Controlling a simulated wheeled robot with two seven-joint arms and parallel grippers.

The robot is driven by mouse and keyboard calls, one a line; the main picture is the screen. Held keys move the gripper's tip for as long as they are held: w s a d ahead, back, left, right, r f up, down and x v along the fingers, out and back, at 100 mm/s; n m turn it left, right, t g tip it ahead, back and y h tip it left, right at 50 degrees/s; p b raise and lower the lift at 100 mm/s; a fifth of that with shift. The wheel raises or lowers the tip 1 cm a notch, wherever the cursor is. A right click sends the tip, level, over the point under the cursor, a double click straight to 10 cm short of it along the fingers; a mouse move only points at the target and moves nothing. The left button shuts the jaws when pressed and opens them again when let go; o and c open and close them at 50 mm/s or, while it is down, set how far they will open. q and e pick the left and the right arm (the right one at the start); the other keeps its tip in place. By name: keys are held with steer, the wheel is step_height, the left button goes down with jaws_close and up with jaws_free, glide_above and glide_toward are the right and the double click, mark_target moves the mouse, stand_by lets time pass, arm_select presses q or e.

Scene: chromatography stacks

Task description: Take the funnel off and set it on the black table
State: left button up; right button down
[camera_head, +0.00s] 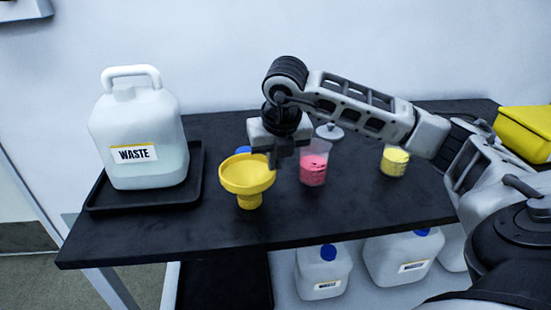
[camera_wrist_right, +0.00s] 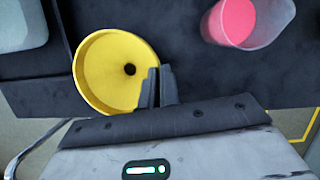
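The yellow funnel (camera_head: 247,172) is upright, stem down, right of the waste jug and over the black table (camera_head: 350,215). I cannot tell whether its stem touches the table. My right gripper (camera_head: 275,160) is at the funnel's right rim. In the right wrist view the funnel (camera_wrist_right: 105,75) lies left of the fingers (camera_wrist_right: 158,88), which are close together with its rim between them. The gripper looks shut on the rim. My left gripper is not in view.
A white waste jug (camera_head: 140,140) stands in a black tray (camera_head: 196,180) at left. A beaker with pink contents (camera_head: 314,165) is right of the gripper. A beaker with yellow contents (camera_head: 394,160) is farther right. The table front is clear. White jugs (camera_head: 323,270) sit below.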

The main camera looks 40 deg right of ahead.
steer(key=c, duration=1.6)
jaws_free()
steer(key=shift+o, duration=0.2)
